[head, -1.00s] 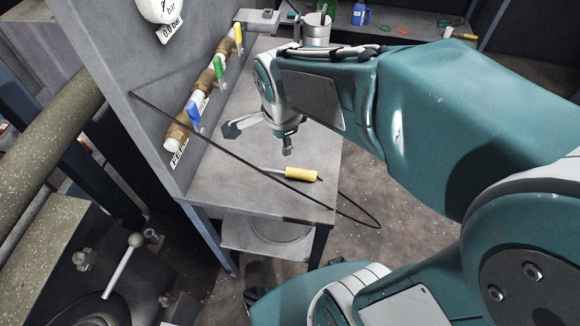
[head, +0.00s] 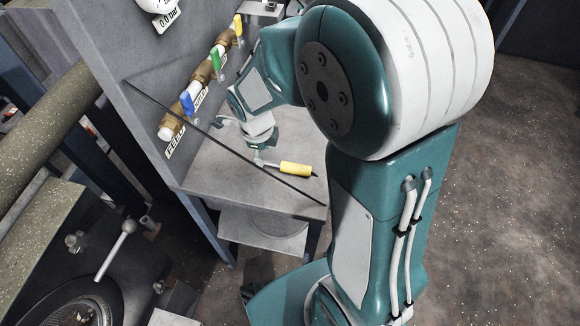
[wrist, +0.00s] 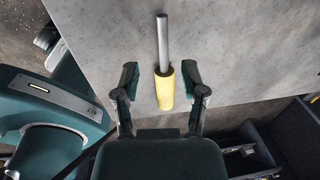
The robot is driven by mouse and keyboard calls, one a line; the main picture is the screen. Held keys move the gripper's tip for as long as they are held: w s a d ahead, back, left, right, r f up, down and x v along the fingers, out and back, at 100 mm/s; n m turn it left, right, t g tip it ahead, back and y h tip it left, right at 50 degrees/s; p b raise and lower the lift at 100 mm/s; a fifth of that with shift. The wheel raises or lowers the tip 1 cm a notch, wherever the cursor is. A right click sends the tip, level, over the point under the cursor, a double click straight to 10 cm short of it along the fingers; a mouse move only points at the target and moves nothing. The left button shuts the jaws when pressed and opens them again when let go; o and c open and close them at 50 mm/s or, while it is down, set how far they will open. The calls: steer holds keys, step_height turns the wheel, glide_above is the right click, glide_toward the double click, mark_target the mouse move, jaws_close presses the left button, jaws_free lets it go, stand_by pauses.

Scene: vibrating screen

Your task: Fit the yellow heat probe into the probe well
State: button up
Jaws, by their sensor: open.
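The yellow heat probe (head: 296,169) lies on the grey bench top (head: 215,175), its handle near the front right and its thin metal rod pointing left. In the wrist view its yellow handle (wrist: 164,90) lies between the two spread fingers, with the grey rod (wrist: 162,38) pointing up and away. My gripper (wrist: 160,80) is open, and neither finger appears to touch the handle. In the head view my gripper (head: 260,158) is beside the probe's rod end, partly hidden by my wrist. I cannot make out the probe well.
A pipe with blue (head: 187,103), green (head: 215,60) and yellow (head: 238,28) valve handles runs along the panel behind the bench. A thin dark cable (head: 180,118) crosses in front of the bench. A lower shelf (head: 235,228) sits beneath.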

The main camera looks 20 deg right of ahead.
mark_target(268, 162)
steer(key=f, duration=0.2)
steer(key=d+f, duration=0.1)
steer(key=f, duration=0.1)
steer(key=shift+w+d+f, duration=0.15)
steer(key=shift+d+f, duration=0.05)
steer(key=shift+f, duration=0.1)
steer(key=shift+a+f, duration=0.15)
steer(key=shift+f, duration=0.15)
steer(key=shift+a, duration=0.1)
steer(key=shift+c, duration=0.2)
jaws_close()
